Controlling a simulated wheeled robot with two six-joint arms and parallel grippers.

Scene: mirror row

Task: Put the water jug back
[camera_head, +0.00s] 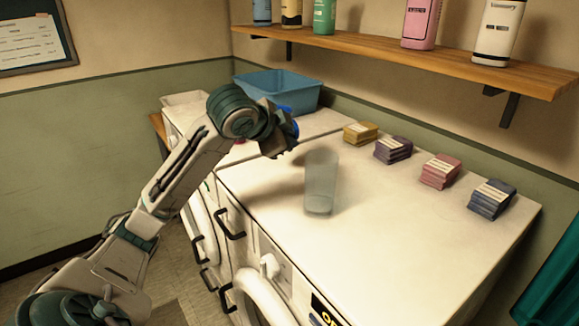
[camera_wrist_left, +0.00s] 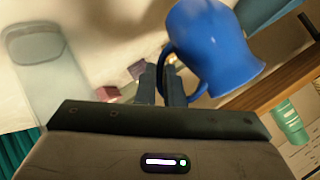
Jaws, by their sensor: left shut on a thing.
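My left gripper (camera_head: 280,134) is raised above the white machine tops (camera_head: 400,250). In the left wrist view its fingers (camera_wrist_left: 163,84) are shut on the handle of a blue jug (camera_wrist_left: 212,45). The jug's body is to the right of the fingers and looks tilted in that view. In the head view only a bit of the blue jug (camera_head: 291,130) shows behind the gripper. A clear, pale vessel (camera_head: 321,182) stands on the machine top, to the right of and below the gripper. My right gripper is not in view.
A blue basin (camera_head: 277,92) stands at the back. Several small labelled stacks, such as the yellow one (camera_head: 360,133), line the wall edge. A wooden shelf (camera_head: 420,58) with bottles hangs above. The machine top's front right area is clear.

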